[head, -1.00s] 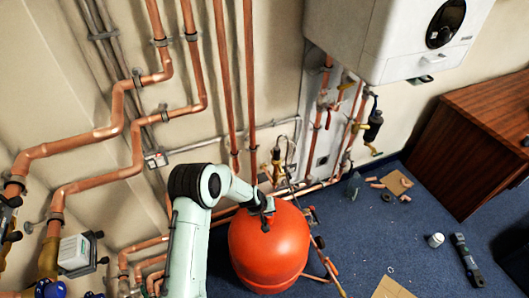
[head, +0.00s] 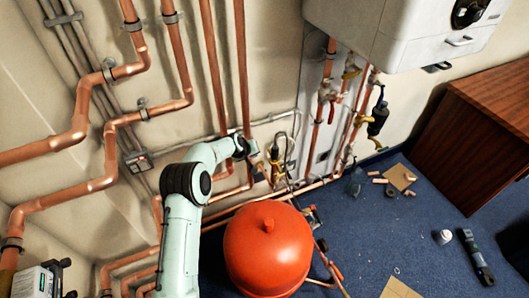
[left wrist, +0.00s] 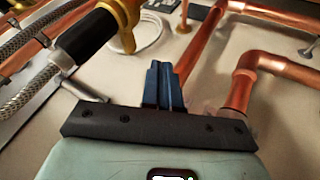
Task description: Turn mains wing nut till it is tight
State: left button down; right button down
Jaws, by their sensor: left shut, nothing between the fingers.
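I cannot make out the mains wing nut for certain in either view. A brass fitting with a black sleeve (left wrist: 88,42) lies at the upper left of the left wrist view. My right gripper is not in view.
Copper pipes (head: 108,150) run along the wall, and some (left wrist: 265,70) lie close right of the fingers. A white boiler (head: 400,40) hangs at upper right. Loose parts and tools lie on the floor.

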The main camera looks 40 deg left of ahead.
aim_at(269, 152)
pick_arm(q)
jog(key=w+d+f, duration=0.1)
jog(key=w+f, duration=0.1)
jog(key=w, duration=0.3)
jog(key=shift+w+d+f, duration=0.15)
jog(key=shift+d+f, duration=0.05)
jog(key=shift+d, duration=0.2)
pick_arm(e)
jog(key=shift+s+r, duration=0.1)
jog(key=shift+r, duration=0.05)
pick_arm(q)
jog(key=shift+w+m+h+b, duration=0.3)
jog(key=shift+m+h+b, duration=0.2)
jog(key=shift+m+b, duration=0.45)
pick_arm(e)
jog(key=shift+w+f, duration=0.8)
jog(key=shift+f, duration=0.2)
pick_arm(q)
jog(key=shift+s+r, duration=0.1)
jog(key=shift+r, duration=0.05)
